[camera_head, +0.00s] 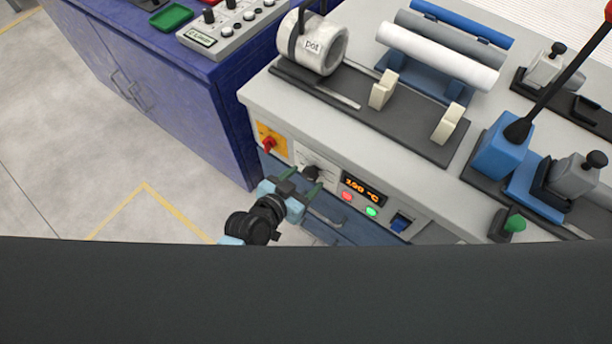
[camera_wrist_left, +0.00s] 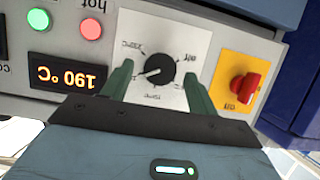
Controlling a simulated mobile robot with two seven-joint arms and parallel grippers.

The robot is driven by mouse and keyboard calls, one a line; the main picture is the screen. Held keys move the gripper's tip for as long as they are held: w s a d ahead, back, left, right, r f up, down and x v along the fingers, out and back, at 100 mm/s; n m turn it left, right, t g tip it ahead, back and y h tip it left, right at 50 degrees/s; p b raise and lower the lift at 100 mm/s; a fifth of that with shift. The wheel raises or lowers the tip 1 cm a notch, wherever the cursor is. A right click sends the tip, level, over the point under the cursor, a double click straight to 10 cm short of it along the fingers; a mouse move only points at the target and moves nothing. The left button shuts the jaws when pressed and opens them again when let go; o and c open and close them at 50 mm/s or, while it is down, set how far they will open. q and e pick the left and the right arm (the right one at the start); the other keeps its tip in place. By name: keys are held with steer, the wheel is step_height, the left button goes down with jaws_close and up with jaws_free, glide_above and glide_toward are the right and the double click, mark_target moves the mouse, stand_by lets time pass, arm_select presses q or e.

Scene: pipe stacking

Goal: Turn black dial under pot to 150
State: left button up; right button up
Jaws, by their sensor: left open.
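The black dial (camera_wrist_left: 160,71) sits on a white scale plate on the front panel, and it also shows in the head view (camera_head: 311,172). The orange display (camera_head: 362,189) reads 190 °C; it appears upside down in the left wrist view (camera_wrist_left: 66,77). The white pot (camera_head: 318,47), labelled "pot", lies on the machine's top above the panel. My left gripper (camera_wrist_left: 158,84) is open, its green fingers on either side of the dial. Whether they touch it I cannot tell. My right gripper is not in view.
A yellow plate with a red switch (camera_wrist_left: 242,88) is beside the dial. Red (camera_head: 347,196) and green (camera_head: 371,211) buttons and a blue switch (camera_head: 400,222) are on the same panel. A blue cabinet (camera_head: 190,105) stands to the left. Floor is clear in front of it.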

arm_select(q)
steer(key=shift+x, duration=0.8)
steer(key=c, duration=1)
